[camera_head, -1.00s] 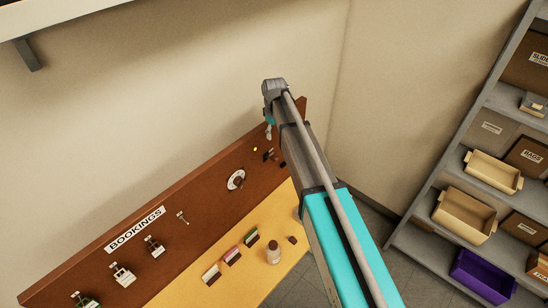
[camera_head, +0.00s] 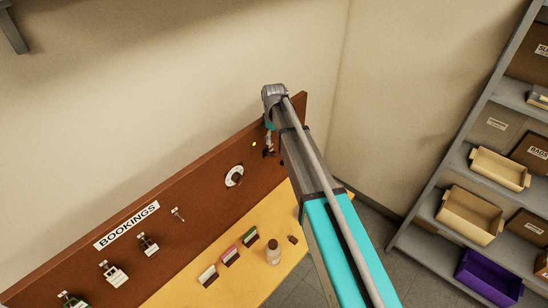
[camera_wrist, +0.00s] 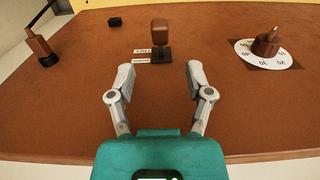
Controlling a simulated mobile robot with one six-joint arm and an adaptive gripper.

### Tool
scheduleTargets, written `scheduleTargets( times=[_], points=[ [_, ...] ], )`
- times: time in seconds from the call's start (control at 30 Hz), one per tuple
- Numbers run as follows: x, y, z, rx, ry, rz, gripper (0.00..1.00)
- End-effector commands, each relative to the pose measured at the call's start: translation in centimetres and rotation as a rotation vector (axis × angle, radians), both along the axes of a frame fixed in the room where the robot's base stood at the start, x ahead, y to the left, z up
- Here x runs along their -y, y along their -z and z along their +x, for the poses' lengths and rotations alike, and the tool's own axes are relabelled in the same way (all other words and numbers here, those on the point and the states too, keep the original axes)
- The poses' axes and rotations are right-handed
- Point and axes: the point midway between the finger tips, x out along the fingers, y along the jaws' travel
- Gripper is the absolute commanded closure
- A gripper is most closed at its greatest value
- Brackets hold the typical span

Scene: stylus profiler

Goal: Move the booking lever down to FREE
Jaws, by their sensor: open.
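A brown-handled lever (camera_wrist: 161,33) on a dark base stands on the brown panel (camera_wrist: 85,95), ahead of my gripper in the wrist view. Small white labels (camera_wrist: 141,55) lie just left of its base; their text is too small to read surely. My gripper (camera_wrist: 160,74) is open and empty. Its two fingers are spread on either side of the lever's line, short of the lever and apart from it. In the head view my gripper (camera_head: 269,140) is at the panel's far right end, and my arm hides part of that area.
A numbered white dial with a brown knob (camera_wrist: 265,48) is to the right in the wrist view. A BOOKINGS sign (camera_head: 127,225) and a bottle (camera_head: 273,252) show in the head view.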

Motion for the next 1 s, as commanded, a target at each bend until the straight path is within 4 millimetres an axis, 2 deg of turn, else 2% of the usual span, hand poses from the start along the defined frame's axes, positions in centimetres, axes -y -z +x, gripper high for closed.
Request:
scheduleTargets(
  times=[0.1, 1.0],
  points=[
    [0.0, 1.4, 0.0, 0.0, 0.0, 0.0, 0.34],
    [0.0, 7.7, 0.0, 0.0, -0.001, 0.0, 0.34]
  ],
)
